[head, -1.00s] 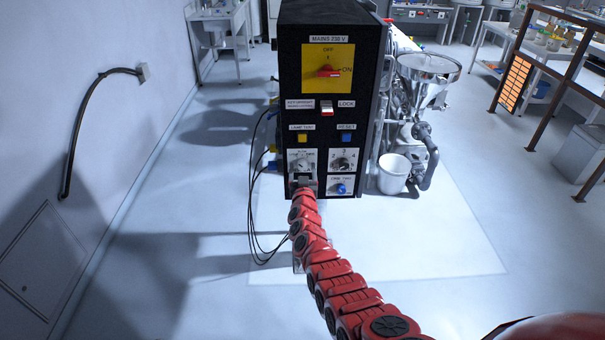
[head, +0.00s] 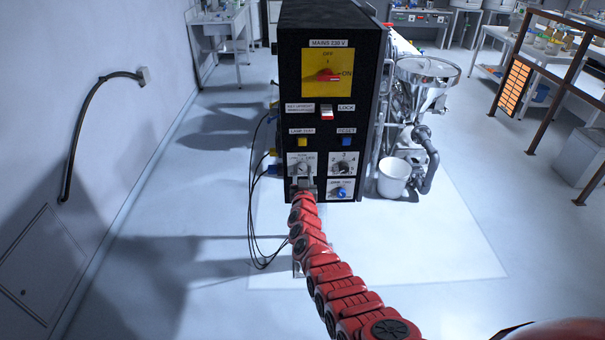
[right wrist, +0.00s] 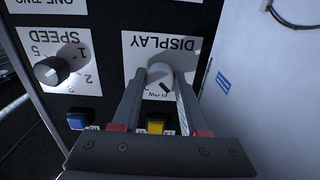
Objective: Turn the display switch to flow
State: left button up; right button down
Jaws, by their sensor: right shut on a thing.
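The display switch is a pale round knob (right wrist: 160,72) on a white plate marked DISPLAY, which appears upside down in the right wrist view. In the head view the display plate (head: 310,158) is at the lower left of the black cabinet front. My right gripper (right wrist: 161,82) has one finger on each side of the knob and is shut on it. A dark pointer mark shows on the knob. The FLOW label is partly hidden by the fingers, and I cannot tell for sure which label the mark meets. My left gripper is out of view.
The speed knob (right wrist: 52,70) sits beside the display plate. The yellow lamp test button (head: 302,142) and blue reset button (head: 346,142) are just above. Black cables (head: 254,215) hang left of the cabinet. A white bucket (head: 393,178) stands to its right.

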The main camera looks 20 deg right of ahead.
jog(key=shift+m, duration=0.3)
jog(key=m+b, duration=0.1)
jog(key=m, duration=0.2)
jog(key=shift+m, duration=0.4)
jog(key=shift+m+b, duration=0.4)
jog(key=shift+m, duration=1.6)
jog(key=shift+c, duration=2.2)
grip_release()
